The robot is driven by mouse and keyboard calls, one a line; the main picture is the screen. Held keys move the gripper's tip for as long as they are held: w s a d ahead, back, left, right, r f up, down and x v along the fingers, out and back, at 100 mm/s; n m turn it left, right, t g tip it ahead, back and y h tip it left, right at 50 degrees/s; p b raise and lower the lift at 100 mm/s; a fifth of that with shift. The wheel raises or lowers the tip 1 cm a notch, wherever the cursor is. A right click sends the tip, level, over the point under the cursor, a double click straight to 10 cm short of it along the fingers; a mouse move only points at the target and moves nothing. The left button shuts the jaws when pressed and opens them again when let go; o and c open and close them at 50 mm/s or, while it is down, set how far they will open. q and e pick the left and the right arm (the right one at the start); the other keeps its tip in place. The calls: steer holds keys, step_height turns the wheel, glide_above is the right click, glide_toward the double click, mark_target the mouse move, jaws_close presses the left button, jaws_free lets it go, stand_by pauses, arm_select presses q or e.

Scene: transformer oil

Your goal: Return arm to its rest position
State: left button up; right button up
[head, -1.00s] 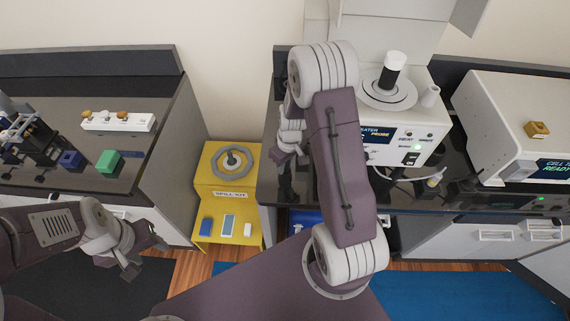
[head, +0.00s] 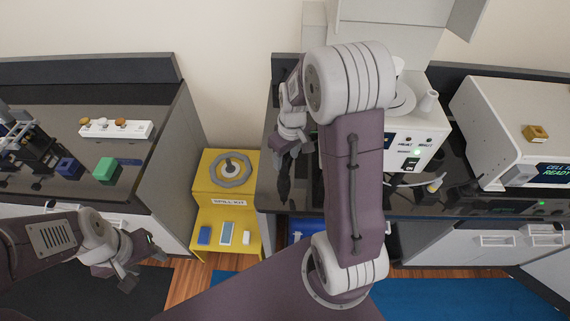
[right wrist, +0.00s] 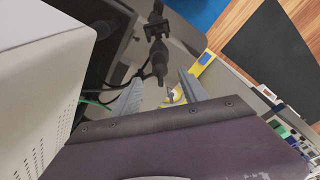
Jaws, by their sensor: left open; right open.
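My right arm rises through the middle of the head view and bends over at the top. My right gripper (head: 284,148) is open and hangs at the left end of the middle counter. In the right wrist view its two grey fingers (right wrist: 160,92) stand apart with nothing held between them. A black object with a cable (right wrist: 157,52) lies beyond the fingertips; the head view shows a dark shape (head: 284,182) just below the gripper. My left gripper (head: 134,264) is open and empty at the lower left, in front of the left counter.
The white heater unit (head: 414,150) stands partly behind my right arm. A white cell tester (head: 500,128) stands further right. A yellow spill kit stand (head: 212,183) fills the gap between counters.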

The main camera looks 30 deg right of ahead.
steer(key=shift+w, duration=0.1)
steer(key=shift+r, duration=0.1)
stand_by(0.5)
steer(key=shift+a, duration=0.25)
steer(key=s+a+f+m+b, duration=0.2)
steer(key=s+a, duration=0.5)
steer(key=s, duration=0.5)
steer(key=shift+a+f+m+b, duration=0.15)
steer(key=shift+f+m+b, duration=0.15)
steer(key=shift+m+b, duration=0.25)
steer(key=shift+w, duration=0.1)
